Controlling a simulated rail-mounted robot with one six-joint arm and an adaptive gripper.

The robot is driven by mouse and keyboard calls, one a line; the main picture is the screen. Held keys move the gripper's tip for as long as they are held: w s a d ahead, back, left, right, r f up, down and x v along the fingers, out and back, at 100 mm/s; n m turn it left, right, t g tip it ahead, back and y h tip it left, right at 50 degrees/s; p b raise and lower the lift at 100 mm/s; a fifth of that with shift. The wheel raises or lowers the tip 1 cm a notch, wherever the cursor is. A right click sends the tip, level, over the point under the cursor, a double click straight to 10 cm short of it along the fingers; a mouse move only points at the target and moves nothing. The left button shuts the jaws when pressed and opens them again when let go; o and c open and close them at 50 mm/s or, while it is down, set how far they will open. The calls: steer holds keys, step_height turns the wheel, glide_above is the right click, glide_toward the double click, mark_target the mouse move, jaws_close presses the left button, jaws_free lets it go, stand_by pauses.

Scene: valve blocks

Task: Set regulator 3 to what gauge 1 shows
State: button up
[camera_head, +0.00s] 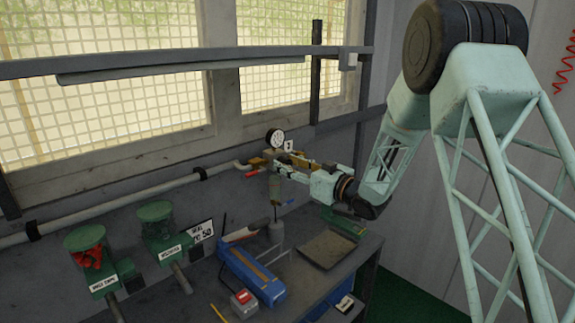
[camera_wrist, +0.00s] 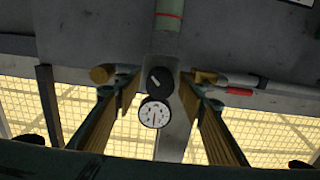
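In the wrist view, a dark round knob (camera_wrist: 160,80) with a pale mark sits in the middle. A white-faced round gauge (camera_wrist: 154,112) with a red needle is just below it. The gauge also shows in the head view (camera_head: 275,138), on the pipe by a small white plate (camera_head: 289,146). My gripper (camera_wrist: 159,77) is open, its two fingers on either side of the knob; I see gaps and no clear contact. In the head view my gripper (camera_head: 287,163) is at the pipe fittings and hides the knob. I cannot tell the gauge's or regulator's number.
A pipe (camera_head: 130,208) runs along the wall below the windows. Two green-topped units (camera_head: 85,240) (camera_head: 155,212) stand at left, near a white sign (camera_head: 200,232) with a 50. On the bench are a blue box (camera_head: 250,275), an oil can (camera_head: 276,230) and a tray (camera_head: 327,248).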

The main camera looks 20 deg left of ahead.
steer(key=c, duration=0.8)
steer(key=shift+c, duration=0.2)
steer(key=shift+m, duration=0.5)
steer(key=m, duration=0.3)
steer(key=shift+p, duration=0.35)
steer(key=m+p, duration=0.1)
steer(key=m, duration=0.3)
steer(key=shift+w, duration=0.1)
steer(key=m+p, duration=0.2)
steer(key=m, duration=0.3)
steer(key=shift+f+m+p, duration=0.15)
steer(key=shift+m+p, duration=0.95)
steer(key=shift+m, duration=1.3)
